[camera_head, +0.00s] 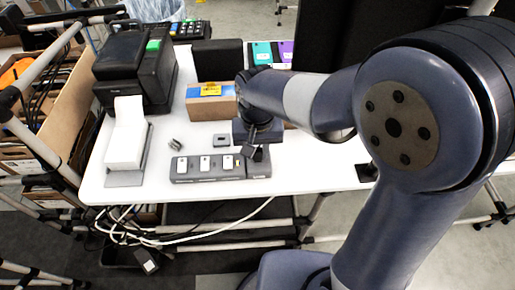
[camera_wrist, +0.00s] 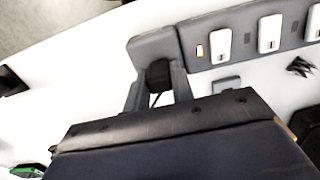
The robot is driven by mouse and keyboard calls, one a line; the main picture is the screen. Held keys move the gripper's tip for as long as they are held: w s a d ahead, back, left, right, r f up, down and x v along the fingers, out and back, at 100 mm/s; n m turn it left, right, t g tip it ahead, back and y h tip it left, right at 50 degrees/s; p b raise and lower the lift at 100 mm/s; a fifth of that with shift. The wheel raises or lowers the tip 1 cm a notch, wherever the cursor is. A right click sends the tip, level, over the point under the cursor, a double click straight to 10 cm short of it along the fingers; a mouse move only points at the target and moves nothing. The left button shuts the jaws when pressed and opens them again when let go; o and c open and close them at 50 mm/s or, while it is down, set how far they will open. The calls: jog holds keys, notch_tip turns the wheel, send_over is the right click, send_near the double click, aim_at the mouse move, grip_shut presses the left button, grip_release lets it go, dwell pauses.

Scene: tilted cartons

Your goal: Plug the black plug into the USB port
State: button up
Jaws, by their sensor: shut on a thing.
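The black plug (camera_wrist: 159,74) is between the fingers of my gripper (camera_wrist: 158,82) in the wrist view, and the gripper is shut on it. The grey end block (camera_wrist: 152,45) lies just beyond the plug, at the end of a grey strip (camera_wrist: 191,39) holding white devices. The port opening itself is not visible, and I cannot tell whether the plug touches the block. In the head view, my gripper (camera_head: 253,151) is over the right end of the strip (camera_head: 180,179), by the end block (camera_head: 259,170); the plug is hard to make out there.
A small grey block (camera_head: 221,140) and a small dark metal piece (camera_head: 175,144) lie on the white table (camera_head: 310,165) behind the strip. A cardboard box (camera_head: 208,108) stands farther back. A white-paper stand (camera_head: 127,140) and a black printer (camera_head: 128,68) stand left.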

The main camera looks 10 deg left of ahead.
jog(key=shift+f+b, duration=0.35)
jog(key=shift+f, duration=0.25)
jog(key=o, duration=1)
jog(key=shift+r, duration=0.1)
jog(key=shift+r, duration=0.1)
notch_tip(320, 180, up, 11)
jog(key=shift+f, duration=0.2)
notch_tip(320, 180, down, 11)
jog(key=shift+r, duration=0.1)
jog(key=shift+r, duration=0.1)
dwell(0.3)
